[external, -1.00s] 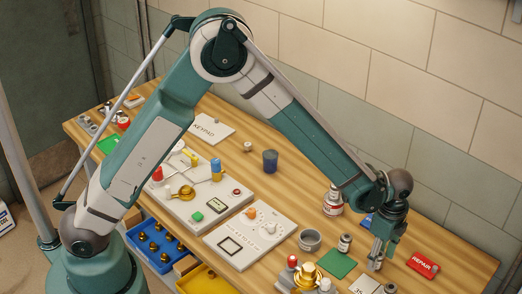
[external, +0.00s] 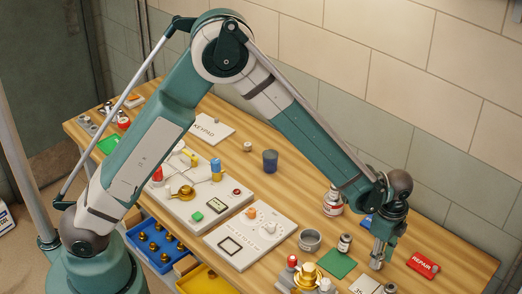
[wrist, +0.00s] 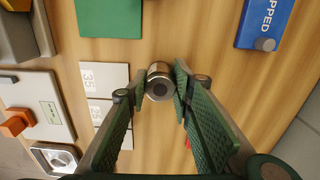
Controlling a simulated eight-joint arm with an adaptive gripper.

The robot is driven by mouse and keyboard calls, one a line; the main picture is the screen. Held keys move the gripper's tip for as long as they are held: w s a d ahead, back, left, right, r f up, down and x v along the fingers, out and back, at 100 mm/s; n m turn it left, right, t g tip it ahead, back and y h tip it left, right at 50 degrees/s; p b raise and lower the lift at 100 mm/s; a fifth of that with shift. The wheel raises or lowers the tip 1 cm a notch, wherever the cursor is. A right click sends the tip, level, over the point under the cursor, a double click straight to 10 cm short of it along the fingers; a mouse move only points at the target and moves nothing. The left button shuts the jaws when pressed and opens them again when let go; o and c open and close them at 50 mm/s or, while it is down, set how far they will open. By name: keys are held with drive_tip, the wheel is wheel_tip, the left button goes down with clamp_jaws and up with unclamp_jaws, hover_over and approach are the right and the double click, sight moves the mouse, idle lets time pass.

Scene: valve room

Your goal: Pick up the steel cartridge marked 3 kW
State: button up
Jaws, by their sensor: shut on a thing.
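A small steel cartridge (wrist: 159,82) sits between the fingertips of my gripper (wrist: 157,83) in the wrist view, seen end-on with a dark round centre. My gripper is shut on it, one finger on each side. No 3 kW marking can be read on it from here. In the external view my gripper (external: 379,256) points down at the right part of the bench, close to the wood. The cartridge cannot be clearly told from the fingers there, and I cannot tell whether it is off the surface.
A red REPAIR box (external: 423,264) lies to the right. A blue box (wrist: 262,22) and white number cards (wrist: 105,78) are nearby. The wall runs behind the bench.

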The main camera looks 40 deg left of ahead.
drive_tip(key=shift+r, duration=0.1)
drive_tip(key=shift+r, duration=4.9)
